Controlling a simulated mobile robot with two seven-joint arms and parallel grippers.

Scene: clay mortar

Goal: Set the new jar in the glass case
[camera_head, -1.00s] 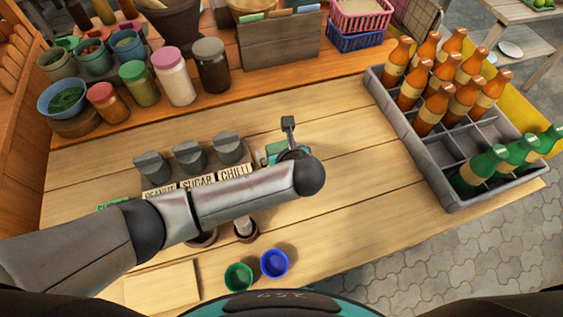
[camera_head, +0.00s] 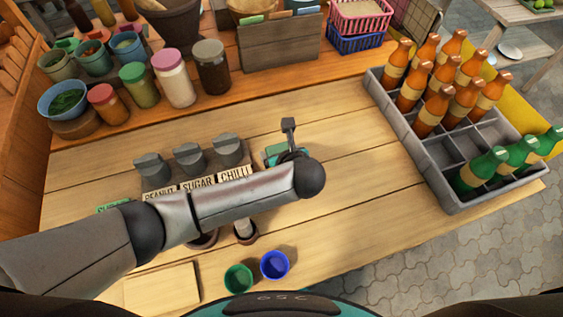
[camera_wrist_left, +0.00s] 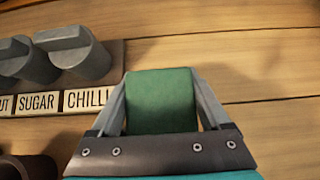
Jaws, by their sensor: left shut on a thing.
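My left gripper (camera_head: 277,153) is over the middle of the wooden table, mostly hidden behind my forearm in the head view. In the left wrist view its two fingers (camera_wrist_left: 162,88) are shut on a plain green block-shaped thing (camera_wrist_left: 162,102). Its underside is hidden, so I cannot tell whether it touches the table. Several lidded jars stand on the back shelf: one pink-lidded (camera_head: 175,80), one green-lidded (camera_head: 139,86), one dark-lidded (camera_head: 212,67) and one red-lidded (camera_head: 108,104). I cannot tell which jar is the new one. I see no glass case. My right gripper is out of view.
Grey lidded containers (camera_head: 190,158) stand behind labels reading SUGAR and CHILLI, left of the gripper. A grey crate (camera_head: 412,140) holds orange and green bottles at right. Green (camera_head: 238,279) and blue (camera_head: 274,265) cups stand in front. Table between gripper and crate is clear.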

